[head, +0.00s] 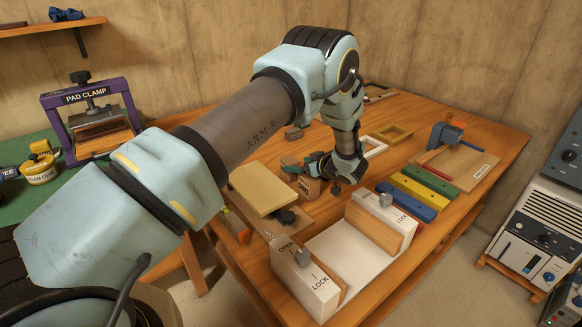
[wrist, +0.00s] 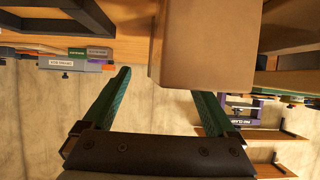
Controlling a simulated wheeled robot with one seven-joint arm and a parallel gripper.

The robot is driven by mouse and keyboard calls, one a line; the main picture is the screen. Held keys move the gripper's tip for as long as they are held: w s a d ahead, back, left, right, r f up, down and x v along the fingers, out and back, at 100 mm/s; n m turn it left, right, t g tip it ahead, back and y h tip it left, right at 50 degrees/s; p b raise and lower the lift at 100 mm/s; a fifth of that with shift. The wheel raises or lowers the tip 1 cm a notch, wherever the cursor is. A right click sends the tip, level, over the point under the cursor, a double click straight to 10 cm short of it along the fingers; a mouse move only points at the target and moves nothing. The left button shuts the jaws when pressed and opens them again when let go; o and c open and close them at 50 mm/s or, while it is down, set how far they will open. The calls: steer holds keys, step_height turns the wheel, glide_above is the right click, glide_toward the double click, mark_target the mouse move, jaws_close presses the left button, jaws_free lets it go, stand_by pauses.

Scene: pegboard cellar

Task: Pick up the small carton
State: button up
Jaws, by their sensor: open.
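The small carton is a plain brown box. In the head view the carton (head: 311,187) stands on the wooden bench, partly hidden by my gripper (head: 298,169). In the wrist view the carton (wrist: 205,45) is large and close, at upper centre-right. My gripper (wrist: 158,82) is open, with two green fingers reaching up from the bottom. The left finger is clear of the carton, with a gap between them. The carton's lower edge covers the tip of the right finger. Whether they touch I cannot tell. Nothing is held.
A white fixture (head: 345,250) marked LOCK stands at the bench front. A tan block (head: 262,188) lies left of the carton. Blue, yellow and green bars (head: 418,191) and a blue vise (head: 444,137) are to the right. A purple pad clamp (head: 92,112) stands on the green surface at left.

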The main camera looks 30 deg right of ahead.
mark_target(296, 164)
steer(key=shift+p+x, duration=0.65)
steer(key=shift+x, duration=1.5)
steer(key=shift+a, duration=0.2)
steer(key=shift+c, duration=0.4)
jaws_close()
